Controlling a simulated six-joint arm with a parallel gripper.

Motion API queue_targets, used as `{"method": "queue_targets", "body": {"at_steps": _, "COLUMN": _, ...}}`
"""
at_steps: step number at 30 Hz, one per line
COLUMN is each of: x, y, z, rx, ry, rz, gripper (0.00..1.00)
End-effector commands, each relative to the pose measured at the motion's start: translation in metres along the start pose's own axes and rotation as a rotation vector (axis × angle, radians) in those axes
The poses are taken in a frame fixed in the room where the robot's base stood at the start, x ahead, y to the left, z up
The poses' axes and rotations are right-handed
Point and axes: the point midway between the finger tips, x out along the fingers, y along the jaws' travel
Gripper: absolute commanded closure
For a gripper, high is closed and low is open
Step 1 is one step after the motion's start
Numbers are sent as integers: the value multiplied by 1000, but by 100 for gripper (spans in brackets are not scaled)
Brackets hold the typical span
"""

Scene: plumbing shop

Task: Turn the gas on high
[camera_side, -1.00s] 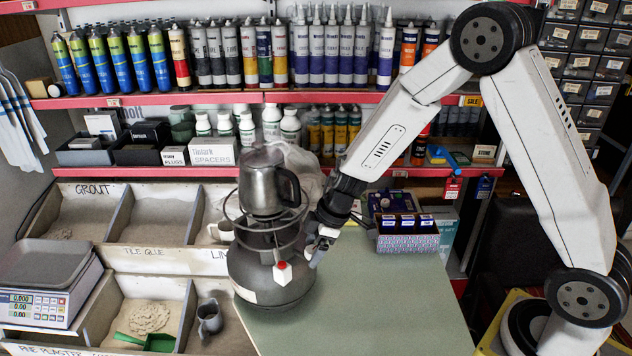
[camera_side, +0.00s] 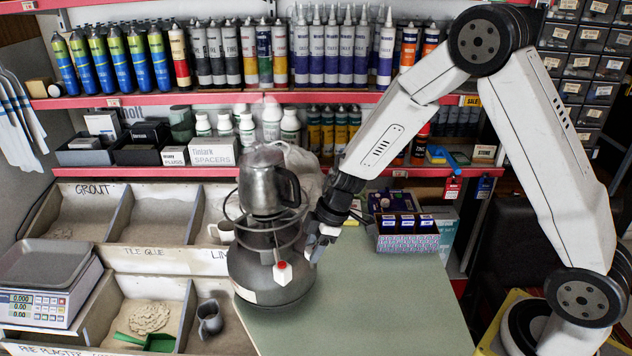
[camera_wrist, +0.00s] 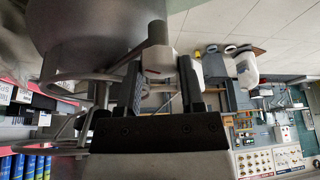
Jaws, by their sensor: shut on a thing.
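A dark grey gas bottle (camera_side: 262,290) stands at the bench's left edge with a round wire ring (camera_side: 240,232) above it. A steel kettle (camera_side: 264,182) sits on top. A white block with a red top (camera_side: 282,273) shows at the burner's front. My gripper (camera_side: 318,250) is low at the burner's right side. In the wrist view my gripper (camera_wrist: 160,85) has its two dark fingers on either side of a pale control knob (camera_wrist: 158,62), at the end of a dark cylinder (camera_wrist: 157,33). In the side view the grip is partly hidden.
The green bench top (camera_side: 370,300) is clear to the right and in front. Sand bins (camera_side: 140,215) and a scale (camera_side: 45,285) lie to the left. Stocked shelves (camera_side: 230,95) run behind.

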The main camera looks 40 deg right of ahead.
Motion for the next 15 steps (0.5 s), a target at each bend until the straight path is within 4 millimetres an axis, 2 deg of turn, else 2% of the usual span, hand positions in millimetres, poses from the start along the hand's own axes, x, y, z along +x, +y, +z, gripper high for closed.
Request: {"method": "queue_targets", "body": {"at_steps": 15, "x": 0, "y": 2, "z": 0, "rx": -340, "ry": 0, "rz": -141, "gripper": 100}}
